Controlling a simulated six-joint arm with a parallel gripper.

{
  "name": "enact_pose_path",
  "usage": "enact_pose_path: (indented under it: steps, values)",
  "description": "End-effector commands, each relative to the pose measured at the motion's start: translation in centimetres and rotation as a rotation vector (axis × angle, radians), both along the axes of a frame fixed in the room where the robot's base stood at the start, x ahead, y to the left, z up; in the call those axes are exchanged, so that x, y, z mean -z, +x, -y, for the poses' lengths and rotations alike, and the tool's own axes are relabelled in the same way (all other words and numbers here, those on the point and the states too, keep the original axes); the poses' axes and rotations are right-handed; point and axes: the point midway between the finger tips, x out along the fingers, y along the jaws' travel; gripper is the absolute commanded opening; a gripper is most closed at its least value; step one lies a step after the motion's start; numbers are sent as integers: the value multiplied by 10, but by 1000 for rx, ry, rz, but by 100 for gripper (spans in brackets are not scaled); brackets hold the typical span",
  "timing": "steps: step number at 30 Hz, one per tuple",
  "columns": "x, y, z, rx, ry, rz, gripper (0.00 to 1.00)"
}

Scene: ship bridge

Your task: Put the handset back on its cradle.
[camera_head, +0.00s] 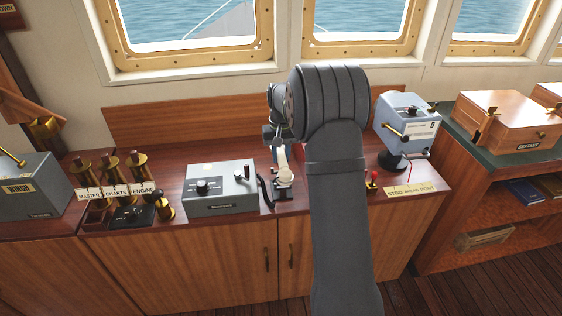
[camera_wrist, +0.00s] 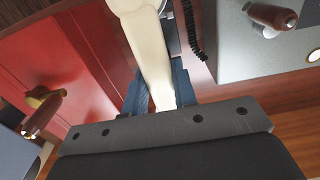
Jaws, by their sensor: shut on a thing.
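A cream handset (camera_head: 282,161) is in my gripper (camera_head: 277,140), held steeply over the console just right of the grey radio box. In the wrist view the handset (camera_wrist: 148,45) runs up from between the two blue-grey fingers of my gripper (camera_wrist: 158,92), which are shut on it. Its far end leaves the top of that view. Whether the two touch I cannot tell. My arm hides the console to the right of it.
The grey radio box (camera_head: 221,188) stands close left, with a black coiled cord (camera_head: 264,190) beside it. A blue-grey device (camera_head: 406,125) and a small red-topped lever (camera_head: 372,179) stand to the right.

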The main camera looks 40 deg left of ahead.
Motion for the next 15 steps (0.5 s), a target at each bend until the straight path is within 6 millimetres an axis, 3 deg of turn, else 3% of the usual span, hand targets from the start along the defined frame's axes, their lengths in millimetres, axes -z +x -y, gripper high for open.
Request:
enact_pose_path:
  steps: [6,15]
  values:
    - [35,-1,1,0,-1,-1,0]
    - [49,-1,1,0,-1,-1,0]
